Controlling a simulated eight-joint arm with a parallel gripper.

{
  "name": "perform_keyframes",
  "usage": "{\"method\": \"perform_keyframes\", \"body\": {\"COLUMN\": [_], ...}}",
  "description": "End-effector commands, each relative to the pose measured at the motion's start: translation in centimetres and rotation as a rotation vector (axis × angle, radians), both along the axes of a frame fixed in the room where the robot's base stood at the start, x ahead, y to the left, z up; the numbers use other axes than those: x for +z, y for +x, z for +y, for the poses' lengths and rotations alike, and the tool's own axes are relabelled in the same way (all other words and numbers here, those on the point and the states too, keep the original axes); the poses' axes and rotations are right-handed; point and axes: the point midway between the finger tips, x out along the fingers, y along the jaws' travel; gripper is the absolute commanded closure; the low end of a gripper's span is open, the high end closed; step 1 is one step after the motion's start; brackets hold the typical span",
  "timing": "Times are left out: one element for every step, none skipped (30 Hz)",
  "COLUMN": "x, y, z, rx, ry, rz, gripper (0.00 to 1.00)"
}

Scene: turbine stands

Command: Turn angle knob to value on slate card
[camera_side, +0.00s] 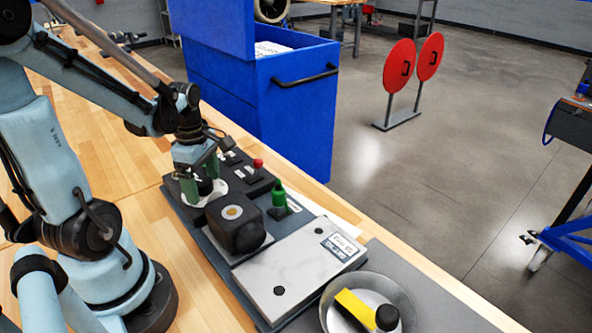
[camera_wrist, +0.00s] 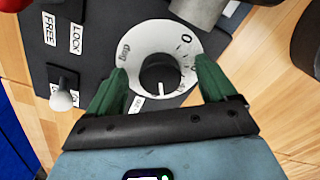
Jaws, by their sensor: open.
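The angle knob (camera_wrist: 158,73) is black and sits in the middle of a white dial disc (camera_wrist: 152,38) with printed numbers. Its white pointer line faces the bottom of the wrist view, toward my gripper's body. My gripper (camera_wrist: 162,74) is open, with one green finger on each side of the knob; I cannot tell if either touches it. In the side view my gripper (camera_side: 202,178) points down over the dial (camera_side: 207,194), and the fingers partly hide the knob. A small slate card (camera_side: 340,246) with light print lies on a pale plate; its value is too small to read surely.
A dark block (camera_side: 237,222) stands close beside the dial, with a green handle (camera_side: 278,194) and a red-tipped lever (camera_side: 257,163) nearby. FREE and LOCK labels (camera_wrist: 63,33) mark the panel. A bowl (camera_side: 333,292) holds a yellow and black object. A blue cabinet (camera_side: 300,125) stands behind the bench.

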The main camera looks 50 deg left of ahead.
Motion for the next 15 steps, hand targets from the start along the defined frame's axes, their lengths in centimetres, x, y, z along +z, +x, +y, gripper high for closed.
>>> {"method": "perform_keyframes", "body": {"x": [0.3, 0.5, 0.8, 1.0, 1.2, 1.5, 1.7, 2.0, 2.3, 2.5, 2.7, 3.0, 3.2, 3.4, 3.7], "y": [0.0, 0.0, 0.0, 0.0, 0.0, 0.0, 0.0, 0.0, 0.0, 0.0, 0.0, 0.0, 0.0, 0.0, 0.0], "z": [0.0, 0.0, 0.0, 0.0, 0.0, 0.0, 0.0, 0.0, 0.0, 0.0, 0.0, 0.0, 0.0, 0.0, 0.0], "rx": [0.000, 0.000, 0.000, 0.000, 0.000, 0.000, 0.000, 0.000, 0.000, 0.000, 0.000, 0.000, 0.000, 0.000, 0.000], "ry": [0.000, 0.000, 0.000, 0.000, 0.000, 0.000, 0.000, 0.000, 0.000, 0.000, 0.000, 0.000, 0.000, 0.000, 0.000], "rz": [0.000, 0.000, 0.000, 0.000, 0.000, 0.000, 0.000, 0.000, 0.000, 0.000, 0.000, 0.000, 0.000, 0.000, 0.000], "gripper": [0.15, 0.15, 0.15, 0.15, 0.15, 0.15, 0.15, 0.15, 0.15, 0.15, 0.15, 0.15, 0.15, 0.15, 0.15]}}
